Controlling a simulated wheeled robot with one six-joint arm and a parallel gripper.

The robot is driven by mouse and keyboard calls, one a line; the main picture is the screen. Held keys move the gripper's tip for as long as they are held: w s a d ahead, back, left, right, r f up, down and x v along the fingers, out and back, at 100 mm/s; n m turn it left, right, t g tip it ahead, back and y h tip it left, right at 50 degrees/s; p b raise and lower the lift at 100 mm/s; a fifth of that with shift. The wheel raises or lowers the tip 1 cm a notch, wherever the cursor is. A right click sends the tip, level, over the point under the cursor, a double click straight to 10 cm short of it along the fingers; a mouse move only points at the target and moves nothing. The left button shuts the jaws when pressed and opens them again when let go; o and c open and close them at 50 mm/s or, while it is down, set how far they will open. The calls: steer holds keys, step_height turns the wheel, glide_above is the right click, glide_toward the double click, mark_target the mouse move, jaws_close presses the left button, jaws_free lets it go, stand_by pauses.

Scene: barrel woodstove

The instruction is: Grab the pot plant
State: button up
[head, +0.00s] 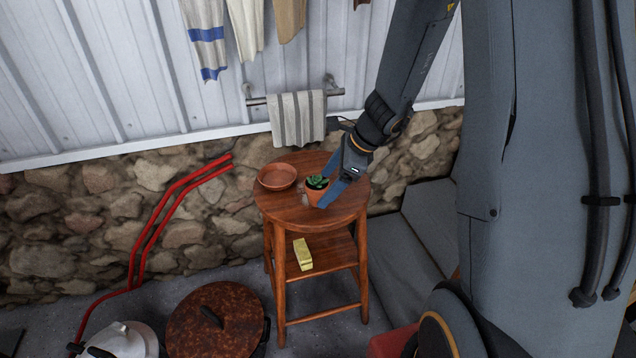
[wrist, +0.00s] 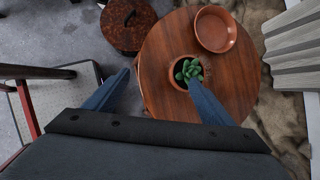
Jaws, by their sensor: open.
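The pot plant (head: 316,188) is a small green succulent in a terracotta pot, standing upright on a round wooden stool (head: 290,213). In the wrist view the plant (wrist: 187,70) sits near the middle of the stool top (wrist: 163,50), close to the tip of the right finger. My gripper (head: 325,186) is open and comes down at the plant from the upper right. In the wrist view its blue fingers (wrist: 158,85) are wide apart, and the right finger hides part of the pot. I cannot tell whether that finger touches the pot.
A terracotta saucer (head: 277,177) lies on the stool left of the plant. A yellow block (head: 303,254) lies on the lower shelf. A rusty lidded pot (head: 215,320) and a white kettle (head: 122,341) stand at lower left. A towel (head: 297,118) hangs on the wall behind.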

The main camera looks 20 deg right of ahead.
mark_target(325, 183)
steer(key=w+d+m, duration=0.1)
steer(key=w+m, duration=0.1)
steer(key=w+d+f+m+t, duration=0.1)
steer(key=d+m, duration=0.1)
steer(key=shift+w+m+p, duration=0.3)
steer(key=shift+w+p, duration=0.1)
steer(key=shift+w+f, duration=0.2)
steer(key=shift+p+x, duration=0.75)
steer(key=shift+x, duration=2.9)
steer(key=shift+s+a+r, duration=0.1)
steer(key=shift+a, duration=0.05)
steer(key=shift+c, duration=0.4)
steer(key=c, duration=1.2)
